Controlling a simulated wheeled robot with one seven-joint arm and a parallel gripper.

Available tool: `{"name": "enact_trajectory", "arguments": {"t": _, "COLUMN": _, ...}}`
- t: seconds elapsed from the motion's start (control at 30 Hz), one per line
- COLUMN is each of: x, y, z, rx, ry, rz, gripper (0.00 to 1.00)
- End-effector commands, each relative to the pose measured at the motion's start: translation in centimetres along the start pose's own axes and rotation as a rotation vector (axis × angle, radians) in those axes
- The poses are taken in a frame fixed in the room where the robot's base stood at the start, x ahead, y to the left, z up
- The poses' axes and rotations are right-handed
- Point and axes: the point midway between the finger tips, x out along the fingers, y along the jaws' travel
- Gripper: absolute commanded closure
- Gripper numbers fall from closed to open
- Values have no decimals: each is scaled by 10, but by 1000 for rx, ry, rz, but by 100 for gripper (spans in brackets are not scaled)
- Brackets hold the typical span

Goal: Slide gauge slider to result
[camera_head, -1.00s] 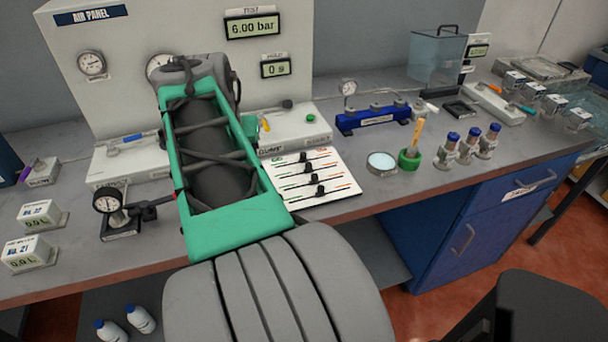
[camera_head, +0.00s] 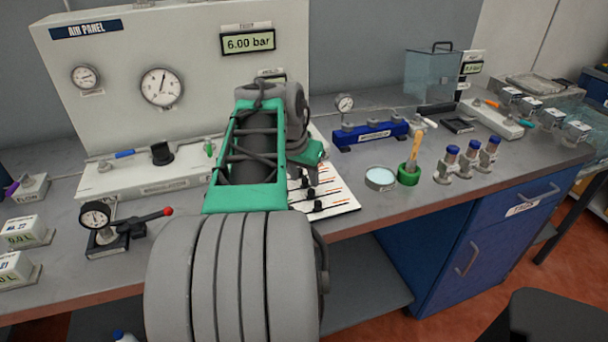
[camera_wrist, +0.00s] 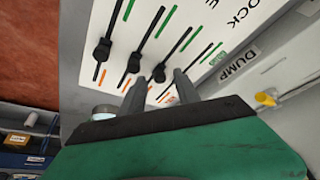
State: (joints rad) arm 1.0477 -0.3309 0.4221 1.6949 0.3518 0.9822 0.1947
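A white slider panel (camera_head: 343,200) lies on the bench, partly covered by my arm in the head view. In the wrist view the panel (camera_wrist: 200,14) shows black knobs on slots, with green marks at one end and orange marks at the other. Two knobs, a left knob (camera_wrist: 102,50) and a middle knob (camera_wrist: 133,62), are left of my gripper (camera_wrist: 159,74). A third knob (camera_wrist: 159,72) appears between my two separated fingertips; contact cannot be told. I cannot read which slider is the gauge or which mark is the result.
A DUMP label (camera_wrist: 238,63) and a yellow lever (camera_wrist: 265,98) are near the panel in the wrist view. A round dish (camera_head: 380,178) and a green holder (camera_head: 408,174) stand right of the panel. A gauge with a red-tipped lever (camera_head: 97,217) stands left.

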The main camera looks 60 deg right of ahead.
Motion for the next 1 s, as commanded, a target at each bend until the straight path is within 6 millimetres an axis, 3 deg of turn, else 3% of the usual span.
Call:
{"name": "enact_trajectory", "arguments": {"t": 0.47, "x": 0, "y": 0, "z": 0, "rx": -1, "ry": 0, "rz": 0, "gripper": 99}}
{"name": "enact_trajectory", "arguments": {"t": 1.0, "x": 0, "y": 0, "z": 0, "rx": -1, "ry": 0, "rz": 0, "gripper": 100}}
